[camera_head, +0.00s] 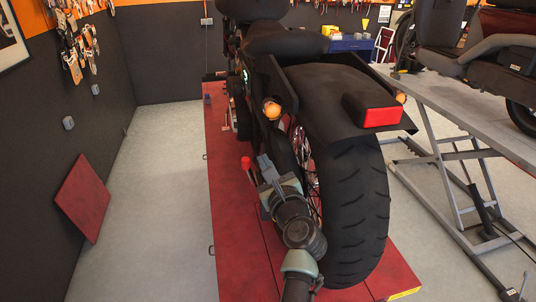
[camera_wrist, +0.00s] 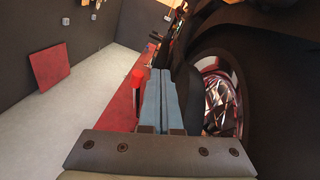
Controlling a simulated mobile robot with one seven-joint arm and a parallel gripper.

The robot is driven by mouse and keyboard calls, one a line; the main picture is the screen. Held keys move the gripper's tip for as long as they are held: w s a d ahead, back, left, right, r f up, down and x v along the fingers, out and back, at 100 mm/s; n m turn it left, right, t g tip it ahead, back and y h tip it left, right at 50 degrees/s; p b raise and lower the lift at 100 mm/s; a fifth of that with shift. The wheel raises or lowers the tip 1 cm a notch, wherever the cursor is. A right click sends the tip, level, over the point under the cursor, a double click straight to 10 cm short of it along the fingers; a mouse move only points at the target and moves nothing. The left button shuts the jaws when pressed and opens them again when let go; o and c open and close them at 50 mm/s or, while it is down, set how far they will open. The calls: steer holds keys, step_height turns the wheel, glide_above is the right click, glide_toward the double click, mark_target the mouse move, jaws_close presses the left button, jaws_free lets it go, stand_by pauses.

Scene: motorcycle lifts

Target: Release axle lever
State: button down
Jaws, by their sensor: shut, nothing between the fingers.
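A red-handled lever (camera_head: 246,163), which may be the axle lever, stands upright beside the motorcycle's rear wheel (camera_head: 352,205), on its left side. In the wrist view the red handle (camera_wrist: 137,77) shows just left of my fingers. My gripper (camera_head: 264,160) is shut and empty, with its fingers pointing forward along the left side of the wheel. In the wrist view my gripper (camera_wrist: 161,72) has its two blue-grey fingers side by side. The fingers look apart from the handle, to its right. The lever's lower part and the axle are mostly hidden behind my gripper and arm.
The motorcycle stands on a red lift platform (camera_head: 232,228). Grey floor (camera_head: 150,180) is free to the left, with a red panel (camera_head: 83,198) leaning on the dark wall. A second lift (camera_head: 455,105) with another motorcycle stands at right.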

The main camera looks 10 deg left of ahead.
steer(key=shift+s+d+r, duration=0.2)
steer(key=shift+s+r, duration=0.1)
steer(key=shift+r, duration=0.3)
steer(key=shift+s+d+r, duration=0.2)
steer(key=shift+s+r, duration=0.1)
steer(key=shift+r, duration=0.3)
